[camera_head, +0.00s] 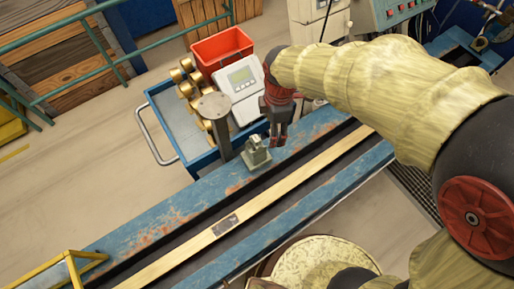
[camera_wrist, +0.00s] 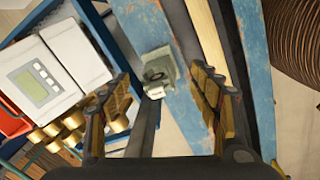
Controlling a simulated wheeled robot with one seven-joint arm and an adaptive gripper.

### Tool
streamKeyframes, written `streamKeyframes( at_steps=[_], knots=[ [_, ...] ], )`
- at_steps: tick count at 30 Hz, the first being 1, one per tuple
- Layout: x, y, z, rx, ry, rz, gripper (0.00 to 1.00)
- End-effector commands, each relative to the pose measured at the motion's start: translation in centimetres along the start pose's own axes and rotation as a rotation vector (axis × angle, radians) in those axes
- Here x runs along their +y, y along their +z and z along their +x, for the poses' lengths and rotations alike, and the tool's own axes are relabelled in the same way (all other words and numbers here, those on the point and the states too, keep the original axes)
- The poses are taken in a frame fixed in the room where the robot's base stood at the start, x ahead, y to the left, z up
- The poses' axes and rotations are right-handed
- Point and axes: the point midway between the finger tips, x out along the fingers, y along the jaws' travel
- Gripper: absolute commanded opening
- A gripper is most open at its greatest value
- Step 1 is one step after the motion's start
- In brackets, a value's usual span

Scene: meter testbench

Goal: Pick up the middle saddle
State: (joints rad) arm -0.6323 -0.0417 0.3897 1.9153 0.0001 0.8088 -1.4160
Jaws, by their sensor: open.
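A small grey-green saddle (camera_head: 256,153) sits on the blue rail bench (camera_head: 170,207), beside a grey post. It is the only saddle that I can make out, and other ones may be hidden by my arm. My gripper (camera_head: 278,138) points down just right of the saddle and slightly above the bench, apart from it. In the wrist view the saddle (camera_wrist: 158,67) shows beyond and between the two open fingers (camera_wrist: 163,88). A small pale piece (camera_wrist: 155,91) shows at its near side. Nothing is between the fingertips.
The grey post (camera_head: 222,130) with a round top stands close left of the saddle. Behind is a blue cart (camera_head: 172,122) with a white meter (camera_head: 240,88), brass fittings (camera_head: 187,82) and a red bin (camera_head: 222,50). A brass-coloured strip (camera_head: 270,195) runs along the bench.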

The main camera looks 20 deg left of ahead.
Motion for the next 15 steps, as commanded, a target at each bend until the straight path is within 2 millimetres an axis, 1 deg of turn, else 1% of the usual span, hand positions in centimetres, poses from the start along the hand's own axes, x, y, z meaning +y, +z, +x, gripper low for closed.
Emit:
streamKeyframes(
  at_steps=[1,3,6,9,15],
  knots=[
    [0.2,-1.7,1.0,-0.001,-0.025,-0.097,0.62],
    [0.5,-3.3,2.2,-0.001,-0.045,-0.203,0.62],
    [0.6,-4.7,3.5,0.000,-0.064,-0.301,0.62],
    [0.6,-5.3,4.4,0.001,-0.071,-0.345,0.62],
    [0.4,-5.3,6.6,0.001,-0.073,-0.350,0.62]
  ],
)
